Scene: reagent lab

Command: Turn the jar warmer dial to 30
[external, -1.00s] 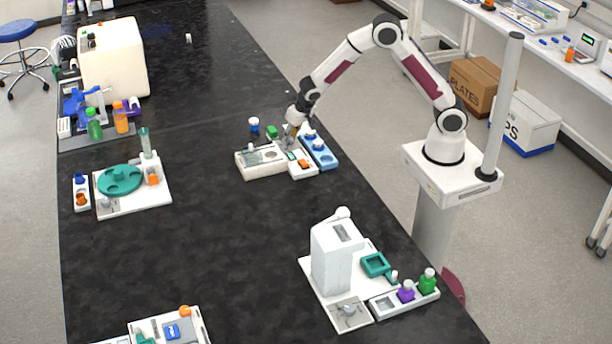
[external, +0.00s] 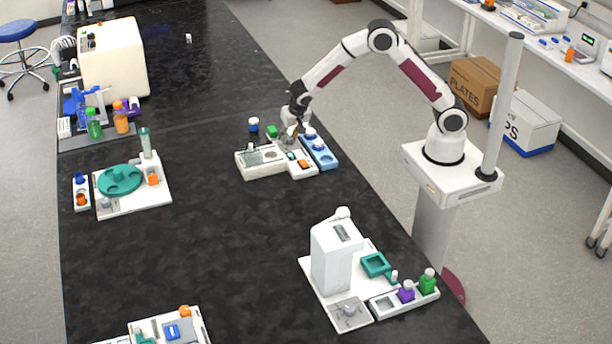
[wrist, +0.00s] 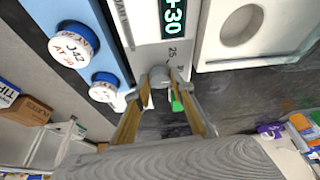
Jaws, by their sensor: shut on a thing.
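The jar warmer (wrist: 148,28) is a white panel in the wrist view, with a lit display (wrist: 173,18) reading "+30". Its grey dial (wrist: 160,76) sits at the panel's near edge, beside a printed "25"; other marks are partly hidden. My gripper (wrist: 162,92) has its two tan fingers on either side of the dial, shut on it. In the external view my gripper (external: 295,128) is low over the back of the white warmer station, and the dial is too small to make out there.
A blue rack (wrist: 118,45) beside the warmer holds white-capped jars, one labelled "J42 AT 30" (wrist: 73,45). It also shows in the external view (external: 325,160). A white block with a round recess (wrist: 240,25) is on the other side. A blue-and-white jar (external: 254,125) stands nearby.

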